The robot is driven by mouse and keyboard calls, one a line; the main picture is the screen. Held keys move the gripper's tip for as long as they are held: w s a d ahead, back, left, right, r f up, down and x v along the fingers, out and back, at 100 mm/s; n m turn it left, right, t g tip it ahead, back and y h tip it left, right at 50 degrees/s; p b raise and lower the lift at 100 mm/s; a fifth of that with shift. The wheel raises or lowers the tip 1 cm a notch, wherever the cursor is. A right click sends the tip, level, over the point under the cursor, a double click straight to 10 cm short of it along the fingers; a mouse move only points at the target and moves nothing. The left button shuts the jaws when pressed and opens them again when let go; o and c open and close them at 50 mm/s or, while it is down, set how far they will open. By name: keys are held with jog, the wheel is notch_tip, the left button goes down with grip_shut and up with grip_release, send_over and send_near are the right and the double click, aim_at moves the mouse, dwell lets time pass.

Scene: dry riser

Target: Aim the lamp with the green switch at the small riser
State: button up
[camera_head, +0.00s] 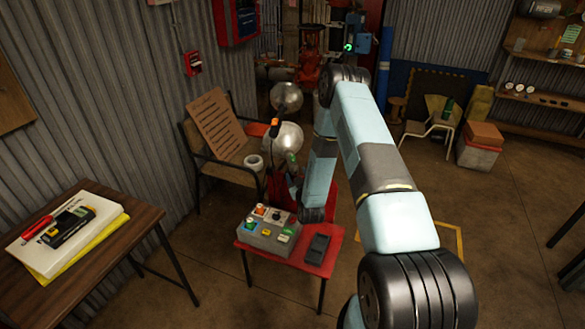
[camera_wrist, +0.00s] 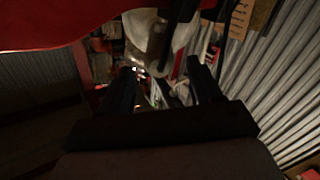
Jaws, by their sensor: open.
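Two round silvery lamp heads show in the head view: an upper one (camera_head: 286,97) and a lower one (camera_head: 283,139) with a small green part (camera_head: 291,158) just below it. An orange-tipped dark part (camera_head: 274,127) stands at the lower lamp's left edge. Which lamp the green part belongs to is hard to tell. A red riser pipe with a valve (camera_head: 311,48) stands at the back; I cannot tell whether it is the small riser. In the wrist view my gripper (camera_wrist: 163,78) is open, with a pale rounded shape (camera_wrist: 142,28) and dark rod beyond its fingers. No contact shows.
A red table (camera_head: 246,240) carries a grey control box (camera_head: 266,236) with coloured buttons and a dark device (camera_head: 318,249). A bench (camera_head: 193,162) stands behind it, a wooden desk (camera_head: 130,233) at left. Open floor lies at right.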

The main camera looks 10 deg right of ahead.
aim_at(293, 166)
jog(key=shift+w, duration=3.1)
jog(key=shift+c, duration=0.2)
grip_shut()
